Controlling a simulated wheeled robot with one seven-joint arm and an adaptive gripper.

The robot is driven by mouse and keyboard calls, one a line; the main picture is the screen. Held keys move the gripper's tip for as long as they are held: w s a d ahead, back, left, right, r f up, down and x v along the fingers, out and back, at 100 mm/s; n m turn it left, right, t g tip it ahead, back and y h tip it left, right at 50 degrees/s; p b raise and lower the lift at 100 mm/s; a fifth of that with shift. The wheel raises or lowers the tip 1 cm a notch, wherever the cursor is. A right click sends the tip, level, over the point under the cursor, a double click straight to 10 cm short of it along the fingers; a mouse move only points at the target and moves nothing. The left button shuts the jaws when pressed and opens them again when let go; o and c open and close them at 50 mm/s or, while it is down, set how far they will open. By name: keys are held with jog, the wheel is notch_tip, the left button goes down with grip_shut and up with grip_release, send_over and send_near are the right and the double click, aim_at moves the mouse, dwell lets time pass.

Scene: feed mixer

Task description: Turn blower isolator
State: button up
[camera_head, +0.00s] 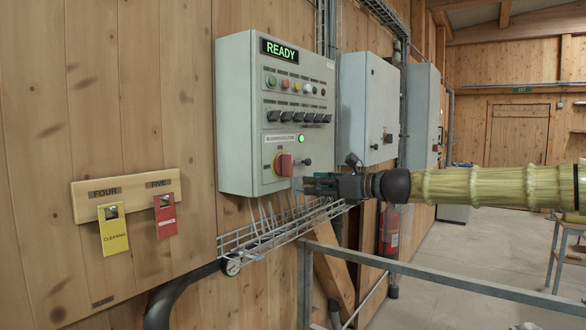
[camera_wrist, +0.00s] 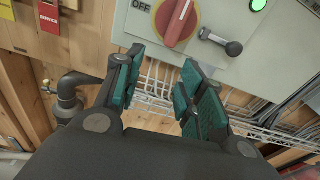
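The blower isolator is a red rotary knob (camera_head: 284,164) on a yellow plate, low on the front of a grey control cabinet (camera_head: 235,110). In the wrist view the red knob (camera_wrist: 176,20) is at the top, with "OFF" printed to its left. My gripper (camera_head: 308,184) is just below and to the right of the knob in the head view. In the wrist view my gripper (camera_wrist: 158,85) has its green-padded fingers apart with nothing between them. The knob lies beyond the fingertips, apart from them. A small black handle (camera_wrist: 232,48) sits right of the knob.
A "READY" display, lamps, a row of black switches and a lit green lamp (camera_head: 301,138) are on the cabinet. A wire cable tray (camera_head: 265,240) runs below it. A yellow tag (camera_head: 113,230) and a red tag (camera_head: 165,219) hang left. A metal rail (camera_head: 430,277) crosses in front.

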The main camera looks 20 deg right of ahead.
send_near(292, 163)
jog(key=shift+m+t+y, duration=0.3)
jog(key=shift+t, duration=0.1)
jog(key=shift+f+p+x, duration=0.15)
jog(key=shift+p+x, duration=0.25)
jog(key=shift+x, duration=1.25)
jog(key=shift+f+p+x, duration=0.15)
jog(key=shift+p+x, duration=0.25)
jog(key=shift+x, duration=1.2)
jog(key=shift+f+p+x, duration=0.2)
jog(key=shift+p+x, duration=0.2)
jog(key=shift+x, duration=1.25)
grip_shut()
